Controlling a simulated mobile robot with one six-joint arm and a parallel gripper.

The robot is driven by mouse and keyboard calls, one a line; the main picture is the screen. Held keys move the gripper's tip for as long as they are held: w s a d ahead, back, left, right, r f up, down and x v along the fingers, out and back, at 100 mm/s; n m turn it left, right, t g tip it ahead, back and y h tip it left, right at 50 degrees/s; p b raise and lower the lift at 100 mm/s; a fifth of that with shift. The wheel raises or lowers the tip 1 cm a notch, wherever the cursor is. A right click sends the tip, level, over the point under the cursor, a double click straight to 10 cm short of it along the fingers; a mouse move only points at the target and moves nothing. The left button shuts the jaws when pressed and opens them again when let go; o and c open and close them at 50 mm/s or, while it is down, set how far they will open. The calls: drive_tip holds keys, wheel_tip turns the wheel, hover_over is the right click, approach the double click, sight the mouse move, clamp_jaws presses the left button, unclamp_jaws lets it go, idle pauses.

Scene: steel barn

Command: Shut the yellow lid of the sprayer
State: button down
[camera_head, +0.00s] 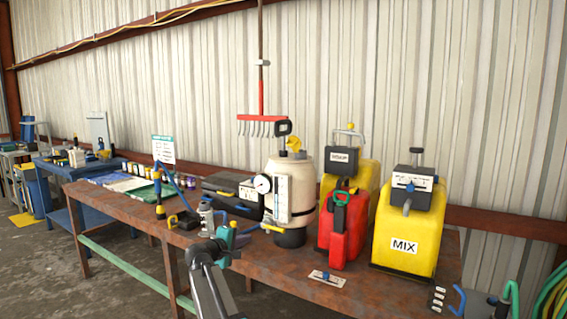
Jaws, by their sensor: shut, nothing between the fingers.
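The sprayer (304,168) looks like a cream-white tank with a black base, a round gauge and a black handle on top. It stands upright on the brown workbench (215,212). A small yellow part (294,144), seemingly the lid, stands up at the top of the tank. Its hinge and the opening are too small to make out. My arm reaches up from the bottom of the picture. My gripper (228,234) is shut and empty, in front of the bench, below and to the left of the sprayer, apart from the lid.
A red can (338,230) and yellow containers, one marked MIX (425,228), stand right of the sprayer. A black case (232,190) lies behind to its left. A red rake (262,110) hangs on the wall above. Small tools crowd the bench's front left.

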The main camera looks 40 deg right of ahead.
sight(292, 145)
drive_tip(key=s+d+r+h, duration=0.1)
drive_tip(key=d+r, duration=0.1)
drive_tip(key=r, duration=0.7)
drive_tip(key=s+d+r+h, duration=0.2)
drive_tip(key=r, duration=0.7)
drive_tip(key=s+d+r+h+b, duration=0.1)
drive_tip(key=d+r+h, duration=0.1)
drive_tip(key=r, duration=0.8)
drive_tip(key=shift+s+d, duration=0.15)
drive_tip(key=shift+d, duration=0.1)
drive_tip(key=shift+d, duration=0.1)
drive_tip(key=p+x, duration=0.3)
drive_tip(key=x, duration=1.1)
